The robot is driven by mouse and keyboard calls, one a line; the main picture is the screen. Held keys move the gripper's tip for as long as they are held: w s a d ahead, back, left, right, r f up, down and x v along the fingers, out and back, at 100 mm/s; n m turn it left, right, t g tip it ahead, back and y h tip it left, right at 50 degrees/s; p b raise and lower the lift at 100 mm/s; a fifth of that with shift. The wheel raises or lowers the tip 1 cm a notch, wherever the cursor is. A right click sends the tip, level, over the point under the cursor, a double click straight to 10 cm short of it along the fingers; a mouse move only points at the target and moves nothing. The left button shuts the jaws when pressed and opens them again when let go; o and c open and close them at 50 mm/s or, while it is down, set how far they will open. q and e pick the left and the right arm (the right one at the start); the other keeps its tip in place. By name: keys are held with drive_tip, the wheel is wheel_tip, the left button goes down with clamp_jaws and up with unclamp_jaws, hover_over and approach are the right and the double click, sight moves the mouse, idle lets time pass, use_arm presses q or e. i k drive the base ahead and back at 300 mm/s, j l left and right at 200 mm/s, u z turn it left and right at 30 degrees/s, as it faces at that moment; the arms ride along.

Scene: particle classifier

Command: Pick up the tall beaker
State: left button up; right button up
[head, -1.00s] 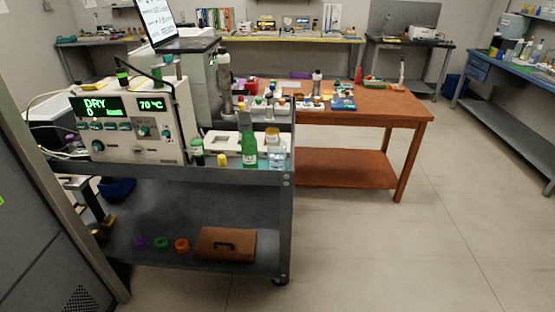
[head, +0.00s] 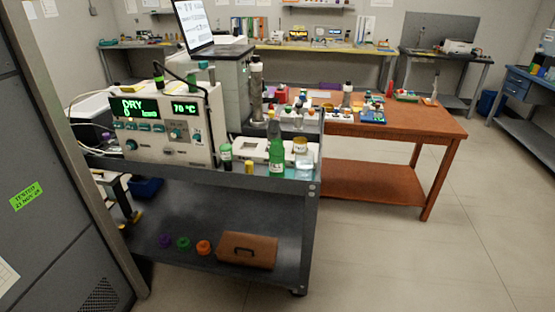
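I cannot make out for sure which thing is the tall beaker. Small glassware and bottles stand on the grey cart (head: 309,187). Among them are a green bottle (head: 277,162) and a clear jar with a pale yellow lid (head: 300,158) at the cart's front right corner. A tall grey cylinder with a white top (head: 256,95) stands further back. A dark bottle with a green cap (head: 226,159) and a small yellow-topped vial (head: 249,167) stand left of the green bottle. Neither of my grippers is in view.
A white instrument reading DRY and 70 °C (head: 160,125) fills the cart's left. A brown case (head: 248,249) lies on its lower shelf. An orange-brown table (head: 420,122) with small labware stands behind. A grey cabinet (head: 45,150) is close at left. Floor at right is clear.

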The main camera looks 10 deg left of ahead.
sight(304, 162)
drive_tip(key=u, duration=0.3)
drive_tip(key=i+l+u, duration=0.2)
drive_tip(key=l+u, duration=0.45)
drive_tip(key=l, duration=0.2)
drive_tip(key=i+l+u, duration=0.15)
drive_tip(key=l, duration=0.3)
drive_tip(key=l+u, duration=0.1)
drive_tip(key=l, duration=0.4)
drive_tip(key=i+l, duration=0.1)
drive_tip(key=l, duration=0.55)
drive_tip(key=l+u, duration=0.1)
drive_tip(key=l, duration=0.55)
drive_tip(key=i+l, duration=0.15)
drive_tip(key=l, duration=0.5)
